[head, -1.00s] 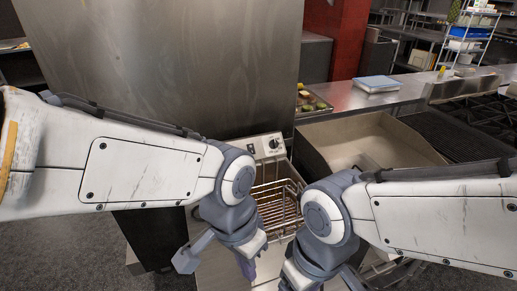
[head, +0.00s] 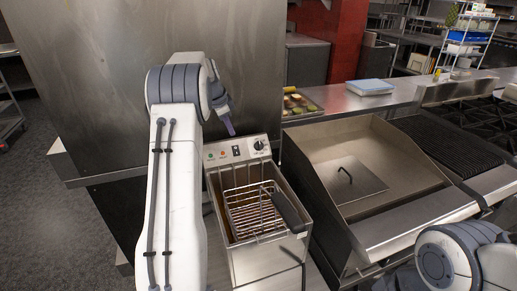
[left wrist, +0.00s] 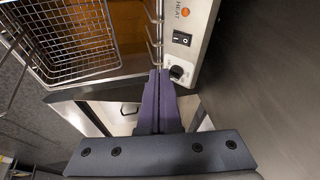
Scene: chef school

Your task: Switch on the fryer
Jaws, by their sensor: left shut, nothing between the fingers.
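The fryer (head: 285,262) stands in front of me, with a metal wire basket (head: 250,208) in its well. Its panel (head: 248,157) at the back bears a black rotary knob (head: 259,145), a black rocker switch (head: 236,153) and two small lights. My left gripper (head: 231,130) is shut and empty, above and behind the panel, left of the knob in the head view. In the left wrist view, its purple fingers (left wrist: 158,78) point toward the knob (left wrist: 176,72), with the rocker switch (left wrist: 182,38) beyond. I cannot tell whether they touch. My right gripper is out of view.
A deep metal pan cooker (head: 350,225) stands right of the fryer, then a black ribbed grill (head: 445,140). A tall steel panel (head: 120,90) rises close behind my left arm. A food tray (head: 300,103) lies on the back counter.

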